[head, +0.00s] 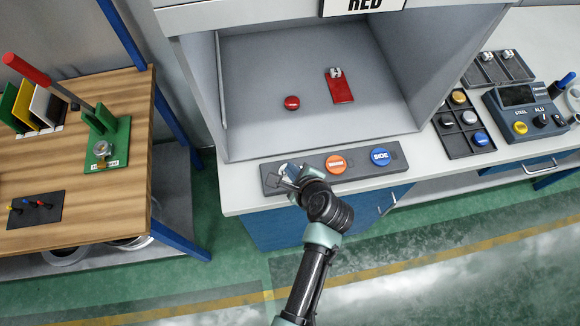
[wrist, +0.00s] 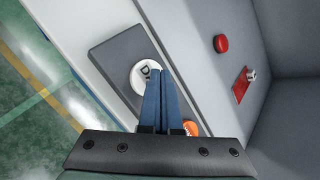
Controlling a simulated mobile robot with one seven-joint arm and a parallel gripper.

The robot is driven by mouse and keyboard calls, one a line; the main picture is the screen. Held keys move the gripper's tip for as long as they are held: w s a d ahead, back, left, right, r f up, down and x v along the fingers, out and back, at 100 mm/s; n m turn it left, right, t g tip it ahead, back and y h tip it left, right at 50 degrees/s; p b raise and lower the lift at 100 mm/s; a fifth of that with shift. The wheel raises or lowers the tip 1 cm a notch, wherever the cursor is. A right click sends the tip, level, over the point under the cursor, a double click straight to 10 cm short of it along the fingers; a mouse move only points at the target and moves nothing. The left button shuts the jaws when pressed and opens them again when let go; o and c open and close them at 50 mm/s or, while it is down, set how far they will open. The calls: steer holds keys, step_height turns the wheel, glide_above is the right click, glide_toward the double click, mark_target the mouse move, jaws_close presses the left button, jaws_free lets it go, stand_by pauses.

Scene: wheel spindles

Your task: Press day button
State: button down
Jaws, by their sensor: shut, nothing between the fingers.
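The day button (wrist: 141,77) is a round white button with a dark letter D showing, on a dark grey panel (head: 365,168) at the booth's front edge. My gripper (wrist: 157,70) is shut and empty, its blue fingers side by side. In the wrist view the fingertips overlap the right part of the button. I cannot tell whether they touch it. In the head view my gripper (head: 284,177) is over the panel's left end and mostly hides the button.
An orange button (head: 336,164) and a blue button (head: 380,157) sit to the right on the same panel. Inside the booth are a red round button (head: 292,103) and a red tag (head: 340,90) with a metal part. A wooden table (head: 125,85) stands left.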

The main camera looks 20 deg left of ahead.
steer(key=shift+r, duration=0.15)
step_height(320, 180, up, 6)
steer(key=p, duration=0.7)
steer(key=shift+r, duration=0.1)
stand_by(0.3)
